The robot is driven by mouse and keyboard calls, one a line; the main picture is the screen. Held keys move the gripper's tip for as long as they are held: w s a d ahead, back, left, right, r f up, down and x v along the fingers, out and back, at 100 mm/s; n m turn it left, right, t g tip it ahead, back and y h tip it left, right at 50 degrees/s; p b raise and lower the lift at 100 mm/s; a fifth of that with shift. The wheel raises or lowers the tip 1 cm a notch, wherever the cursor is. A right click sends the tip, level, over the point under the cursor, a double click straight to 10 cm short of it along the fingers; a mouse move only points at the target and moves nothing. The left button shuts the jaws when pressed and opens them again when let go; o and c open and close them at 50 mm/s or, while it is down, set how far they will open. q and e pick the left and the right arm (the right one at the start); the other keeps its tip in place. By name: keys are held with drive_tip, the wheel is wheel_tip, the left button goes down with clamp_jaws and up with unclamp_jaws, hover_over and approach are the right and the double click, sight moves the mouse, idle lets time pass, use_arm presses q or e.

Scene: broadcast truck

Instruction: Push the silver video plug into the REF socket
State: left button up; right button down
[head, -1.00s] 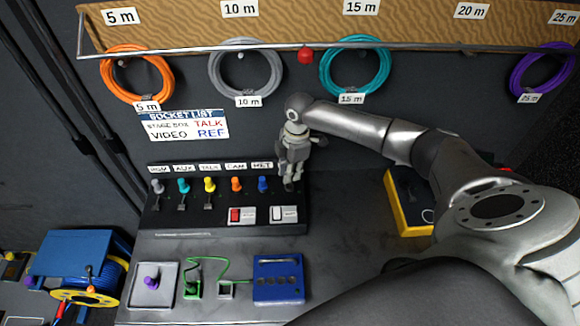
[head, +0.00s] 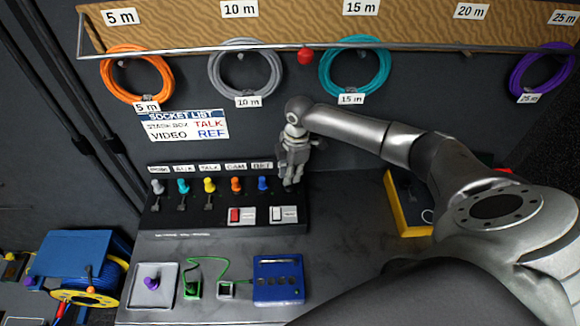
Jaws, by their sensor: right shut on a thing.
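My right gripper (head: 289,178) points down at the right end of the black panel (head: 220,218). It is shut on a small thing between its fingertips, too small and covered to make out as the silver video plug. A row of coloured plug-like knobs stands on the panel, with a silver-grey one (head: 157,186) at the left and a blue one (head: 263,184) nearest my gripper. The small labels above them are hard to read, so I cannot tell which marks REF. The socket list sign (head: 187,125) pairs VIDEO with REF. My left gripper is not in view.
Nearer are a plate with a purple knob (head: 151,284), a green cable (head: 205,266) and a blue box (head: 279,280). A yellow-edged case (head: 404,205) stands right. Coiled cables hang behind.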

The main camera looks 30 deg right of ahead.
drive_tip(key=shift+f+b, duration=0.4)
drive_tip(key=shift+f, duration=0.4)
drive_tip(key=c, duration=1.3)
unclamp_jaws()
drive_tip(key=shift+r, duration=0.3)
wheel_tip(320, 180, up, 12)
drive_tip(key=d, duration=0.1)
drive_tip(key=shift+s+d+f, duration=0.15)
drive_tip(key=shift+d+f, duration=0.05)
drive_tip(key=shift+f, duration=0.05)
drive_tip(key=shift+a+f, duration=0.1)
